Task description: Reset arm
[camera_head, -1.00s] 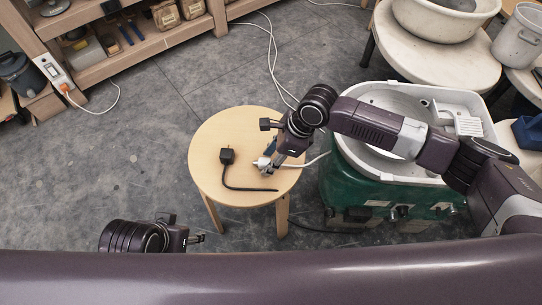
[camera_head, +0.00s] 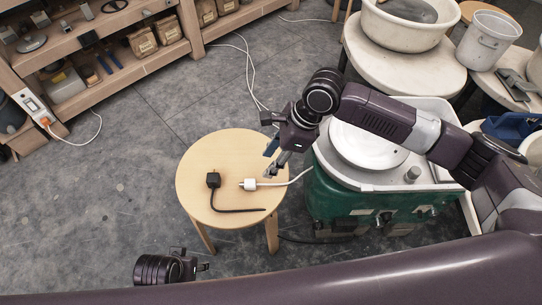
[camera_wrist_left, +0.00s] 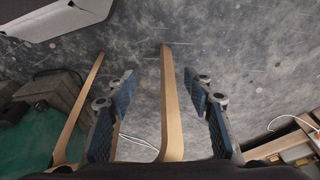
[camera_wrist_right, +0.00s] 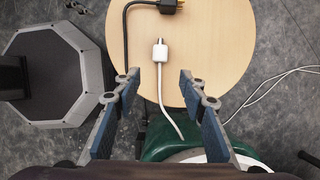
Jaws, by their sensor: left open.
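My right gripper (camera_head: 277,160) hangs over the right side of a round wooden stool (camera_head: 192,172). In the right wrist view (camera_wrist_right: 166,82) its blue-padded fingers are spread with nothing between them. A white plug (camera_head: 249,184) with a white cable lies on the stool, a little apart from the fingertips. A black plug (camera_head: 213,180) with a black cable lies left of it. My left gripper (camera_head: 203,267) is low at the bottom left, mostly hidden. In the left wrist view (camera_wrist_left: 163,82) its fingers are open and empty, with a stool leg beyond them.
A green pottery wheel (camera_head: 335,195) with a white basin stands right of the stool, under my right arm. Wooden shelves (camera_head: 110,60) with a power strip (camera_head: 30,104) stand at the upper left. The grey floor left of the stool is clear.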

